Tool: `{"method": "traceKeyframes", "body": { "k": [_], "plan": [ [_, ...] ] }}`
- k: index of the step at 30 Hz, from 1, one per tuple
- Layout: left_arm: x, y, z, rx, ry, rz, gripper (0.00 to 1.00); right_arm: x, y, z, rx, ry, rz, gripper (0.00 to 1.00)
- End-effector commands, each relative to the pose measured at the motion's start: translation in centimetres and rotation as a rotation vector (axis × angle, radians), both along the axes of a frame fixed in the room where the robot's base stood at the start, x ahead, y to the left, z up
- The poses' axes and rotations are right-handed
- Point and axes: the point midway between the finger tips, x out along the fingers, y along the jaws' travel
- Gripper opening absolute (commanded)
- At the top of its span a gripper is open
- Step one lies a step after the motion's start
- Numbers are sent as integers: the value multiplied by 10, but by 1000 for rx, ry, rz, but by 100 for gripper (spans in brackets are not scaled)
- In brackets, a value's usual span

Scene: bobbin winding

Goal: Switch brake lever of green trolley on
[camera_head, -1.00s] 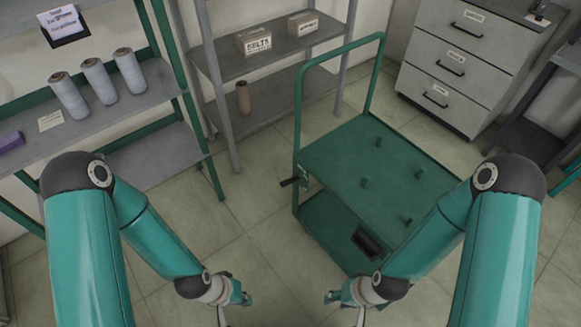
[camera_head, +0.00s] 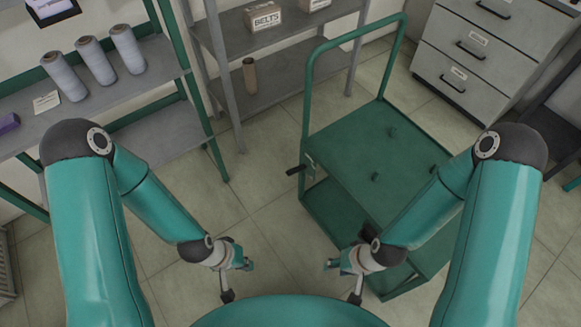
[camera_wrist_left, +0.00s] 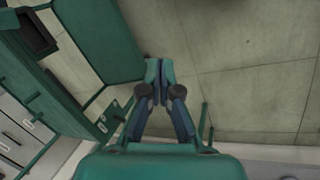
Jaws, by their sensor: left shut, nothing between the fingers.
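The green trolley (camera_head: 345,150) stands right of centre in the head view, with a tall push handle at its far left end. Its brake lever (camera_head: 295,170) is a short dark handle sticking out to the left from a plate on the trolley's near left side. My left gripper (camera_head: 247,265) hangs in front and to the left of the trolley, apart from the lever. In the left wrist view the left gripper (camera_wrist_left: 159,68) is shut and empty, with the trolley (camera_wrist_left: 95,40) at the left. My right gripper (camera_head: 332,264) is in front of the trolley; its finger opening is unclear.
A shelf (camera_head: 150,75) with several grey bobbins stands at left. A grey rack (camera_head: 285,95) with boxes and a brown bobbin (camera_head: 249,75) is behind. A drawer cabinet (camera_head: 480,60) stands at the back right. Tiled floor (camera_head: 255,205) left of the trolley is clear.

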Motion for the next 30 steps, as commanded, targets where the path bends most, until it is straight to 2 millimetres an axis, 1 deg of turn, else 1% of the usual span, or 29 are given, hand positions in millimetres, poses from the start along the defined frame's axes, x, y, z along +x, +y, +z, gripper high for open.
{"method": "traceKeyframes", "body": {
  "k": [1, 2, 5, 6, 8, 9, 10, 11, 12, 14, 15, 17, 18, 21, 24, 27, 30],
  "plan": [
    [10, -1, -10, 2, -14, -16, 0, 0, 0, -10, 0, 0, 0, 40],
    [18, -1, -16, 4, -25, -30, 0, 0, 0, -15, 0, 0, 0, 40],
    [55, -5, -39, 13, -76, -105, 0, 0, 0, -39, 0, 0, 0, 40],
    [76, -7, -48, 18, -106, -147, 0, 0, 0, -51, 0, 0, 0, 40],
    [110, -12, -62, 27, -152, -223, 0, 0, 0, -71, 0, 0, 0, 40],
    [135, -16, -69, 33, -187, -278, 0, 0, 0, -86, 0, 0, 0, 40],
    [155, -19, -72, 38, -215, -323, 0, 0, 0, -97, 0, 0, 0, 40],
    [175, -23, -75, 44, -243, -368, 0, 0, 0, -108, 0, 0, 0, 40],
    [200, -28, -76, 53, -282, -430, 0, 0, 0, -123, 0, 0, 0, 40],
    [236, -37, -72, 64, -339, -522, 0, 0, 0, -144, 0, 1, 0, 40],
    [258, -44, -67, 71, -376, -582, 0, 0, 0, -158, 0, 1, 0, 40],
    [286, -53, -56, 82, -429, -666, 0, 0, 0, -176, 0, 0, 0, 40],
    [301, -59, -47, 90, -461, -719, 0, 0, 0, -187, 0, 0, 0, 40],
    [329, -72, -23, 106, -531, -834, 0, 0, 0, -209, 0, 0, 0, 40],
    [344, -81, -2, 117, -580, -916, 0, 0, 0, -223, 0, 0, 0, 40],
    [351, -86, 13, 125, -608, -965, 0, 0, 0, -229, 0, 0, 0, 40],
    [353, -88, 21, 127, -620, -986, 0, 0, 0, -230, 0, 0, 0, 40]
  ]
}}
